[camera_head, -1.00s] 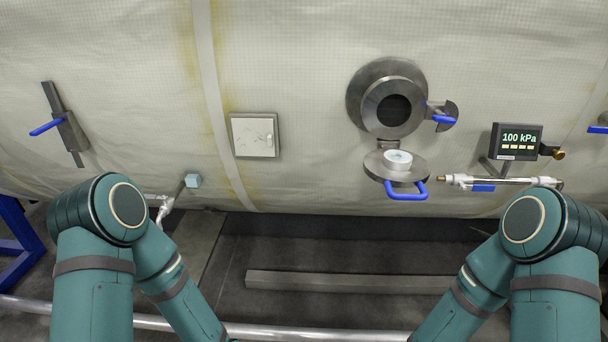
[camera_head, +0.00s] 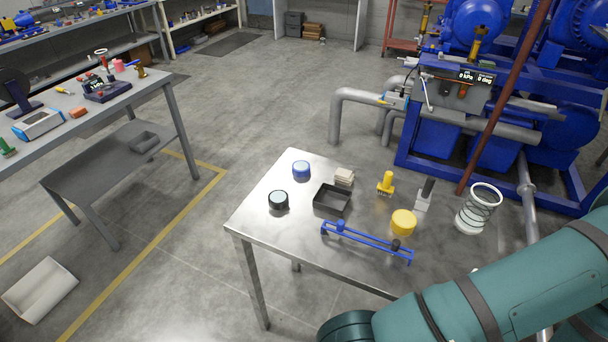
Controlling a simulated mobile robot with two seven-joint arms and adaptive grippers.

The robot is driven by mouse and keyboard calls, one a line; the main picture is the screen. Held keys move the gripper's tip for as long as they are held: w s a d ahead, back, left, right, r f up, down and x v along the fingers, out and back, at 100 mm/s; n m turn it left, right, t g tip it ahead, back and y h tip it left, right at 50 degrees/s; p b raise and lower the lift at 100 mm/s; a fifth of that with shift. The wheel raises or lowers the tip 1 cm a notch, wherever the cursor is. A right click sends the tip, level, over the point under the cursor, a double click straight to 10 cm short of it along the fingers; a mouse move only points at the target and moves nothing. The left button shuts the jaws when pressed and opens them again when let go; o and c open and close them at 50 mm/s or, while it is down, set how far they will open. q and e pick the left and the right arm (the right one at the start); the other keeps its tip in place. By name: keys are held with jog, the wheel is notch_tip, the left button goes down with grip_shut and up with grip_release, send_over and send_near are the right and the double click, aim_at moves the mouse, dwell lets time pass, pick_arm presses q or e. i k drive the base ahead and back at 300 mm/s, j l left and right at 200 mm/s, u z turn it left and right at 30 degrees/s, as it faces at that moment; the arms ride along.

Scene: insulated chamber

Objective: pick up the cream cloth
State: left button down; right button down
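A small folded cream cloth (camera_head: 344,177) lies on the metal table (camera_head: 262,215), near its back edge. It is just behind a dark open square tray (camera_head: 331,200) and looks like a short stack of layers. Neither gripper shows in the head view. One of my teal arms crosses the lower right corner, over the near right part of the table, and its gripper is out of sight.
Around the cloth are a blue-ringed round container (camera_head: 301,169), a black round container (camera_head: 278,200), a yellow-handled tool (camera_head: 386,183), a yellow cylinder (camera_head: 403,222) and a long blue bar (camera_head: 366,241).

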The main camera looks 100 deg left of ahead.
aim_at(343, 176)
jog(key=u, duration=2.9)
